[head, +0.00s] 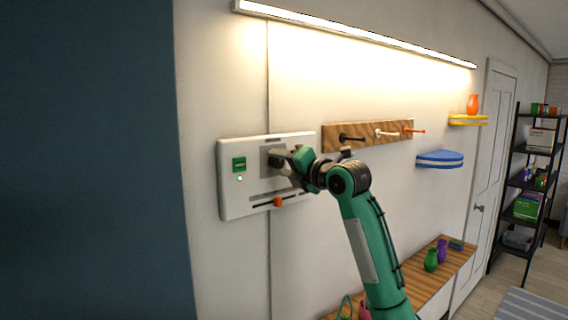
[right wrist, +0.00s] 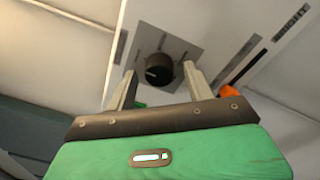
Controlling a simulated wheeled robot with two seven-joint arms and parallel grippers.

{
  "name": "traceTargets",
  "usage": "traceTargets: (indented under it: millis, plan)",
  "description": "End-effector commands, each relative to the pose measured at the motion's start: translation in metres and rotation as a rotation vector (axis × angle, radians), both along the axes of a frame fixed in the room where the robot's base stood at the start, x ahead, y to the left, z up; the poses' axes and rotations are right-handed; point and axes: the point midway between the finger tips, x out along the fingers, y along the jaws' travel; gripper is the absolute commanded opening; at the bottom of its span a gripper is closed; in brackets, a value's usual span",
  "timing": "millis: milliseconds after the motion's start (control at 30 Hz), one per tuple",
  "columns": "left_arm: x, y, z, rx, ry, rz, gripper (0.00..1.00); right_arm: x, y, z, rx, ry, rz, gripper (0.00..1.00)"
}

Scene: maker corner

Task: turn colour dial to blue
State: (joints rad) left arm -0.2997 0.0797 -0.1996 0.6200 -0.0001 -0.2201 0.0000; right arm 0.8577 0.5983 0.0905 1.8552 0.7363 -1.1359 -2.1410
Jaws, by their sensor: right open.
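The white control panel (head: 235,198) hangs on the wall left of centre in the head view. Its dark round dial (right wrist: 159,69) sits on a grey plate (right wrist: 183,47) in the right wrist view; in the head view my gripper mostly hides it. My right gripper (head: 279,160) is at the panel in front of the dial. In the right wrist view its two fingers (right wrist: 158,84) are open, one on each side of the dial, with gaps visible. I cannot read any colour marks around the dial. My left gripper is not in view.
The panel also has a green switch (head: 239,164) and an orange slider knob (head: 278,202), close to my right gripper. A wooden peg rail (head: 330,141) and a blue shelf (head: 440,159) are to the right. A wooden bench (head: 457,257) with vases stands below.

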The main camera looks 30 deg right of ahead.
Motion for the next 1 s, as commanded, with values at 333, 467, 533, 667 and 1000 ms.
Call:
traceTargets:
  millis: [333, 467, 533, 667, 1000]
  plan:
    - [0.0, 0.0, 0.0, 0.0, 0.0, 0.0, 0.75, 0.0, 0.0, 0.0, 0.0, 0.0, 0.0, 0.08]
    - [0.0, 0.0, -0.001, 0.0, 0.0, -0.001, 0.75, 0.0, 0.0, 0.0, 0.006, 0.001, 0.0, 0.08]
    - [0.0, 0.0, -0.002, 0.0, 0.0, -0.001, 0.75, 0.0, 0.0, -0.001, 0.016, 0.002, -0.001, 0.08]
    - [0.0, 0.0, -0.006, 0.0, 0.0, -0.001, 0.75, 0.0, -0.001, -0.002, 0.055, 0.006, -0.002, 0.08]
    - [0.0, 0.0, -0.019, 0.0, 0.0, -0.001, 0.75, 0.0, 0.0, -0.003, 0.303, 0.026, -0.003, 0.08]
